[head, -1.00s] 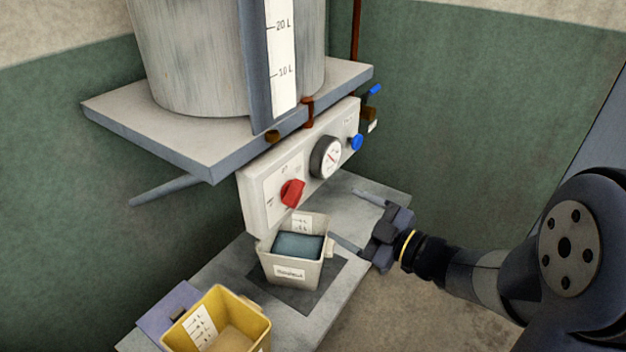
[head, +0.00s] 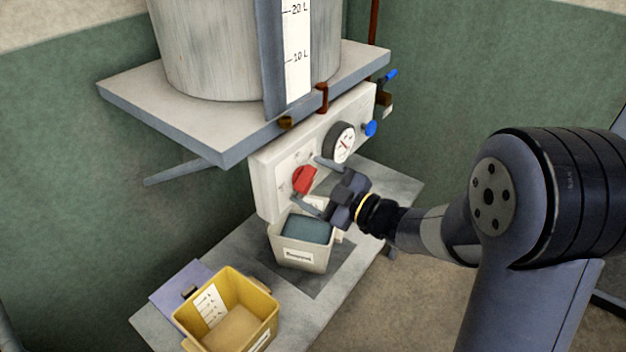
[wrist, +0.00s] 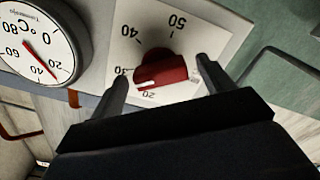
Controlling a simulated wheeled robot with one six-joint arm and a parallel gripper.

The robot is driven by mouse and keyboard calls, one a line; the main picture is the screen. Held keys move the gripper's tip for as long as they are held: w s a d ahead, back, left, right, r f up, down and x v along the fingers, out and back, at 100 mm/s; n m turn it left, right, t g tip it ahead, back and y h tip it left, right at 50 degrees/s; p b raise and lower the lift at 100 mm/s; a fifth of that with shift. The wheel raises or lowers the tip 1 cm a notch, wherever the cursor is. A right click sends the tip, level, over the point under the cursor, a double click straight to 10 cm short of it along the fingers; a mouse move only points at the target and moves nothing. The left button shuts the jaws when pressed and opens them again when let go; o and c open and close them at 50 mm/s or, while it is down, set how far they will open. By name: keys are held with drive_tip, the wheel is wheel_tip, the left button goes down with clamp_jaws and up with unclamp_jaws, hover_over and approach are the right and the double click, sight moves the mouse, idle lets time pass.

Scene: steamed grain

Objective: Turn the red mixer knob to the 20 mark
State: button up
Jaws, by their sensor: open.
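The red mixer knob (head: 304,179) is on the white control panel below the tank shelf. In the wrist view the dial appears upside down, with 20, 30, 40 and 50 marks around the knob (wrist: 162,71). A small white line shows on the knob's lower left part, between the 20 and 30 labels; its exact reading is hard to tell. My gripper (head: 312,181) is open in front of the panel. In the wrist view its fingers (wrist: 161,69) stand on either side of the knob, with visible gaps. Whether the tips reach the knob's depth cannot be told.
A round temperature gauge (head: 345,145) and a blue knob (head: 370,129) are right of the red knob. A pale labelled bin (head: 303,253) stands just below my gripper. A yellow bin (head: 262,300) stands front left on the bench. The shelf (head: 240,135) overhangs the panel.

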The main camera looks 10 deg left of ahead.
drive_tip(key=shift+a, duration=0.25)
drive_tip(key=c, duration=1)
drive_tip(key=shift+f+b, duration=0.1)
drive_tip(key=shift+b, duration=0.35)
